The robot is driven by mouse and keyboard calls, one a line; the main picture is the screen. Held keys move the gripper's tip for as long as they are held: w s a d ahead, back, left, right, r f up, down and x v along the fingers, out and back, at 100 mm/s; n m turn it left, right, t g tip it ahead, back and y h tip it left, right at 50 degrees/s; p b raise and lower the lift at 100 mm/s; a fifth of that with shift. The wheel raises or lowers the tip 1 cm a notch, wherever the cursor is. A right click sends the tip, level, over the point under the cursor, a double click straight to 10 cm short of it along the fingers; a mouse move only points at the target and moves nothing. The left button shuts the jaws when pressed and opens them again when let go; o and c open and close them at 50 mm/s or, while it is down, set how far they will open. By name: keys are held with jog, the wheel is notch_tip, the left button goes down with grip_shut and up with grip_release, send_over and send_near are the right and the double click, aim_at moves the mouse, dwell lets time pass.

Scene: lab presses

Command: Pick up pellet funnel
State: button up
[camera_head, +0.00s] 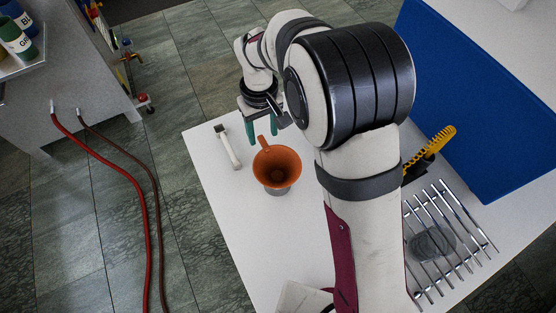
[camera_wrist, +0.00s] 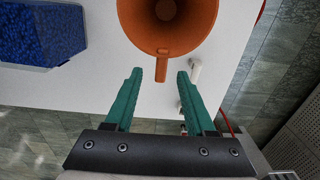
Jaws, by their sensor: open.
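In the head view the handle points up and left toward my gripper (camera_head: 263,130). The funnel also shows at the top of the wrist view (camera_wrist: 166,22), its handle pointing down between the fingers. My gripper, with two green fingers (camera_wrist: 158,88), is open and empty. The handle tip lies close to the gap between the fingertips; I cannot tell the height difference. My arm hides part of the table to the right.
A white hammer-like tool (camera_head: 228,147) lies left of the funnel; a metal rod rack (camera_head: 446,243) and a yellow-toothed black tool (camera_head: 432,150) lie right of my arm. A blue panel (camera_head: 480,95) borders the table's far right.

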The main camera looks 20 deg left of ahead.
aim_at(263, 142)
jog(key=f, duration=0.4)
jog(key=shift+s+f, duration=0.2)
jog(key=shift+f, duration=0.1)
grip_shut()
